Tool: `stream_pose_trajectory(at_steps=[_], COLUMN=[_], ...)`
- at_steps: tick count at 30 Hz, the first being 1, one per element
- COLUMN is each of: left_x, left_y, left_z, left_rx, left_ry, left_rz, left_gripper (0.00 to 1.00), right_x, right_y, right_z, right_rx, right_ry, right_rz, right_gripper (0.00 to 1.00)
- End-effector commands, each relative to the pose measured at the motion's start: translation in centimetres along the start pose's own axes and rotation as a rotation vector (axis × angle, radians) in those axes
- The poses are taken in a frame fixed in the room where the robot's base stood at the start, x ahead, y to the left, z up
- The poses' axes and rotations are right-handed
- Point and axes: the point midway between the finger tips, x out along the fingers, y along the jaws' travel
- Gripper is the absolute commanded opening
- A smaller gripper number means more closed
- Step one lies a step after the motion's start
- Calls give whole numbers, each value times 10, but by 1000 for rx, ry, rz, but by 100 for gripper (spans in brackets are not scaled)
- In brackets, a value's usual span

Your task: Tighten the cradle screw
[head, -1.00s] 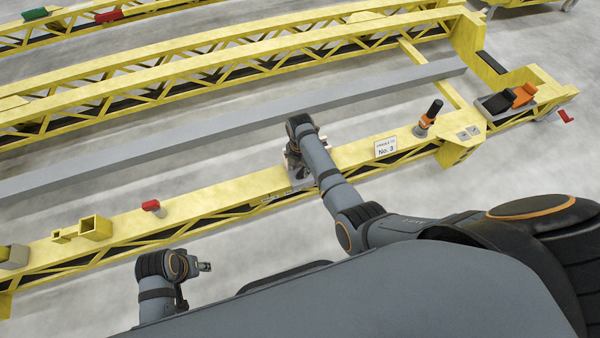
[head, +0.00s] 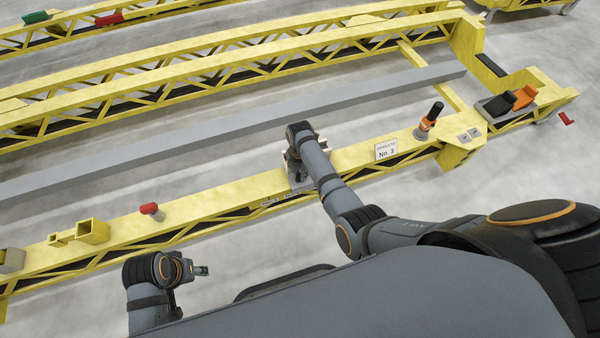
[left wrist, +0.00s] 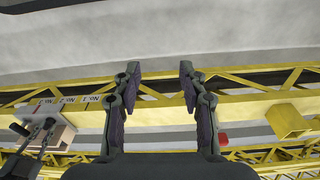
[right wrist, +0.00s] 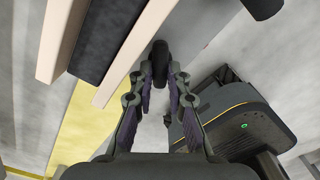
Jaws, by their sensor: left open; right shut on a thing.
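The cradle (head: 293,160) is a pale block on the near yellow beam, partly hidden by my right arm in the head view. In the right wrist view it shows as two beige bars (right wrist: 140,45) with a black strip between them. A dark rounded screw handle (right wrist: 160,62) stands beside the bars. My right gripper (right wrist: 160,80) is shut on this handle, its fingers on either side. My left gripper (left wrist: 158,70) is open and empty, in front of the near beam; in the head view it (head: 203,270) is at lower left.
The near beam (head: 350,157) carries a No. 3 sign (head: 386,150), a black-and-orange post (head: 429,118), a red-topped knob (head: 149,209) and a yellow square socket (head: 92,231). A grey bar (head: 230,125) lies behind it. Bare floor is in front of the beam.

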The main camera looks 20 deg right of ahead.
Motion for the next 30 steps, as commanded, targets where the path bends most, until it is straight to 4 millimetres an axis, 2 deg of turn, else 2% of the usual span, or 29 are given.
stream_pose_trajectory(at_steps=[5,11,18,24,30], left_x=[-2,40,96,125,141], left_y=[-1,-10,-24,-31,-36], left_z=[-1,-2,9,22,31], left_rx=[-1,-12,-21,-23,-23], left_ry=[2,-2,7,13,16], left_rz=[-3,-19,-43,-57,-65], left_gripper=[42,42,42,42,42], right_x=[-1,-4,-4,-2,-1], right_y=[0,0,1,2,3], right_z=[0,0,0,0,1], right_rx=[19,109,286,426,528], right_ry=[1,1,0,1,0], right_rz=[-2,-4,-3,-3,-2], right_gripper=[0,0,0,0,0])
